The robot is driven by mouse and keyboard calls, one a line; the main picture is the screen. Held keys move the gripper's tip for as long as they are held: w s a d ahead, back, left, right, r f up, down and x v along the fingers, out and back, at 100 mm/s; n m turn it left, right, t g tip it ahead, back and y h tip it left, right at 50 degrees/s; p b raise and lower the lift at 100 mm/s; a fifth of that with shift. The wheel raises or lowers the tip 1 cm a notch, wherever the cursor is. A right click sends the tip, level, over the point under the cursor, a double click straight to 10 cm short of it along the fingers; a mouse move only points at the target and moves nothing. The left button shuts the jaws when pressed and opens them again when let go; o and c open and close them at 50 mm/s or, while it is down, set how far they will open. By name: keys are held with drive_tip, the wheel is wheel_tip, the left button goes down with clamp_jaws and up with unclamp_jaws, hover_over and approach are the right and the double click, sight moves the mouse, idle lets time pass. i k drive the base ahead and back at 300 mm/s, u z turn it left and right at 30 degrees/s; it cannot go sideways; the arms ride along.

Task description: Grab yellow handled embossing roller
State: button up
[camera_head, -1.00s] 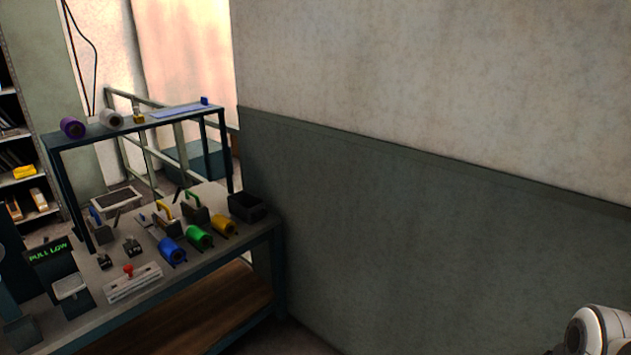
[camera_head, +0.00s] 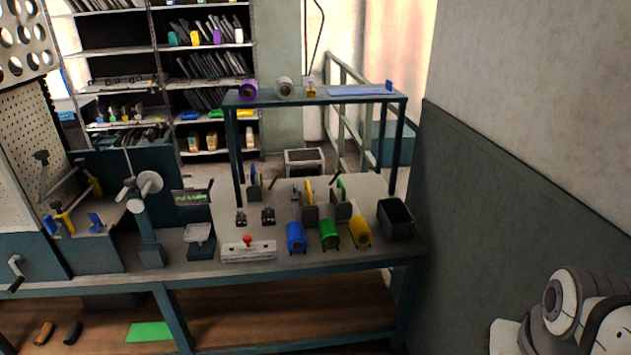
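Several small tools stand in a row on the bench (camera_head: 345,262), behind a blue, a green and a yellow roll. One has a yellow upright handle (camera_head: 309,189) over a dark block, between a blue-handled one (camera_head: 254,183) and a green-handled one (camera_head: 341,188). They are too small to tell whether the yellow-handled one is the embossing roller. A yellow-topped tool (camera_head: 64,220) also stands at the bench's left end. My gripper is not in view; only part of my arm shows at the lower right.
A raised rack (camera_head: 352,98) with rolls on top spans the back of the bench. A black bin (camera_head: 396,217) stands at the bench's right end. A lever press (camera_head: 150,225) and a scale (camera_head: 200,238) stand left. A wall closes the right side.

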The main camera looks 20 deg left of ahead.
sight(310, 213)
drive_tip(key=u, duration=0.85)
drive_tip(key=i, duration=1.25)
drive_tip(key=u, duration=0.65)
drive_tip(key=k, duration=0.7)
drive_tip(key=u, duration=0.05)
drive_tip(key=i, duration=1.3)
drive_tip(key=z, duration=0.05)
